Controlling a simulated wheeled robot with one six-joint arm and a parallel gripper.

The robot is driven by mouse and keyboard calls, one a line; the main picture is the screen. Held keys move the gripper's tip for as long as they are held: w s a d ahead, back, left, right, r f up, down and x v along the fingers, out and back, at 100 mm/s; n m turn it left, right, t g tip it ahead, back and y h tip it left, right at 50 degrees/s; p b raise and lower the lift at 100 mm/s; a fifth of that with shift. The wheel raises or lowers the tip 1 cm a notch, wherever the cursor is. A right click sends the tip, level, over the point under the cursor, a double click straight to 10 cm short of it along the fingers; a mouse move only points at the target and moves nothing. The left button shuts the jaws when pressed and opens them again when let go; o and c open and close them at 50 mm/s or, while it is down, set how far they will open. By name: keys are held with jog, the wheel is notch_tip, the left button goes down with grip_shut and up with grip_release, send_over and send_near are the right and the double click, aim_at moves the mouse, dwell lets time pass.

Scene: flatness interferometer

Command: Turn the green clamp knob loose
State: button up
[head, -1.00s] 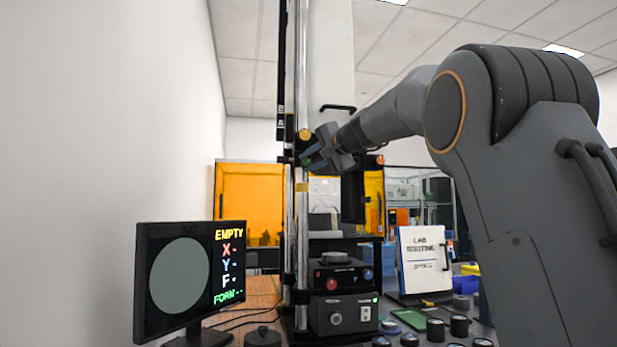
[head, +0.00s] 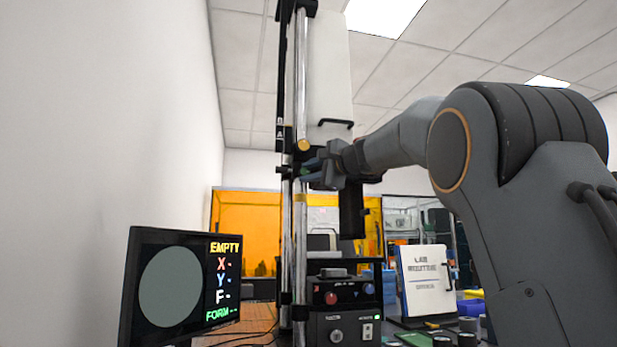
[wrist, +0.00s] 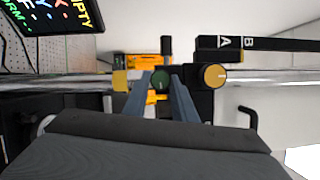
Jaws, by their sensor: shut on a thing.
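The green clamp knob (wrist: 160,79) shows in the wrist view, between the two blue-grey fingertips of my gripper (wrist: 161,88). My gripper is shut on the knob, one finger on each side. In the head view my gripper (head: 311,172) reaches from the right to the upright column. There only a small bit of green (head: 305,172) shows between the fingers, and the rest of the knob is hidden by them.
A yellow-brass knob (head: 303,145) sits just above, close to my fingers; it also shows in the wrist view (wrist: 215,76). Chrome rods (head: 300,225) run down the column. A monitor (head: 180,285) reading EMPTY stands at lower left.

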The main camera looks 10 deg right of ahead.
dwell(0.3)
jog(key=o, duration=1)
jog(key=shift+o, duration=0.2)
jog(key=b+v, duration=0.2)
jog(key=v, duration=0.5)
jog(key=shift+s, duration=0.35)
jog(key=shift+d, duration=0.1)
